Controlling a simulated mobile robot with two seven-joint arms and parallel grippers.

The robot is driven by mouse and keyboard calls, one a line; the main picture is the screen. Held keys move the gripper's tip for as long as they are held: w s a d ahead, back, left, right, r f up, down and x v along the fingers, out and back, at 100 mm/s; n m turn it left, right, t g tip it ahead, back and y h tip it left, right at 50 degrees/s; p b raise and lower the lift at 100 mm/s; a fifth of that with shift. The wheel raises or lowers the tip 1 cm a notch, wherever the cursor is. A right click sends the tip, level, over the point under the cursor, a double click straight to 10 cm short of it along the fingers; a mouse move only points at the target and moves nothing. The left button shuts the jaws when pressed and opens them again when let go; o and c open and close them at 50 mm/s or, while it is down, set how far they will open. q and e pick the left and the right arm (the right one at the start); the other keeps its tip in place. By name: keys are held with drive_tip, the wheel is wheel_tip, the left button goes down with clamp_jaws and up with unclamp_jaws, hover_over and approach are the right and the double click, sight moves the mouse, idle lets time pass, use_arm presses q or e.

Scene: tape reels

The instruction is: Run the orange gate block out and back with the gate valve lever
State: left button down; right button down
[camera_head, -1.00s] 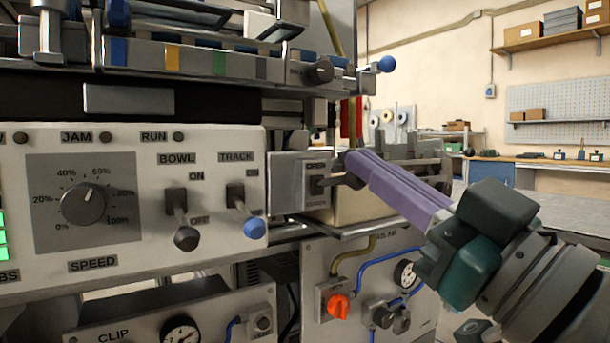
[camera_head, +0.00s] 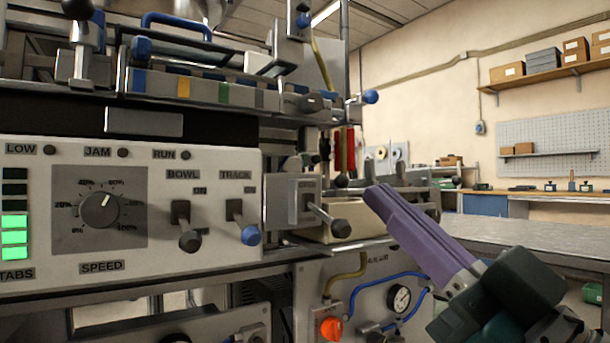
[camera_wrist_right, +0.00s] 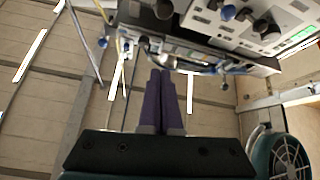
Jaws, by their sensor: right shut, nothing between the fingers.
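The gate valve lever (camera_head: 325,219) is a dark rod with a black knob, on a small grey box (camera_head: 281,203) right of the TRACK switch. It slants down to the right. My right gripper (camera_head: 376,194) has purple fingers, shut and empty, with their tips to the right of the lever knob and a little above it. In the picture a gap shows between tips and knob. The purple fingers also show in the right wrist view (camera_wrist_right: 161,78), pressed together. I cannot make out an orange gate block in either view. My left gripper is out of view.
The white control panel (camera_head: 130,255) has a SPEED dial (camera_head: 100,210) and the BOWL (camera_head: 187,228) and TRACK (camera_head: 243,222) switches beside the lever. Below are an orange-red knob (camera_head: 331,328) and a gauge (camera_head: 399,299). A grey bench (camera_head: 540,240) stands at right.

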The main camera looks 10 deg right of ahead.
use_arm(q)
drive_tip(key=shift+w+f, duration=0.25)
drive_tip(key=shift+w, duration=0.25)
use_arm(e)
drive_tip(key=s+f, duration=0.1)
drive_tip(key=s+d+f, duration=0.1)
drive_tip(key=f, duration=0.1)
drive_tip(key=s+d+f, duration=0.1)
drive_tip(key=shift+f, duration=0.2)
drive_tip(key=shift+a, duration=0.1)
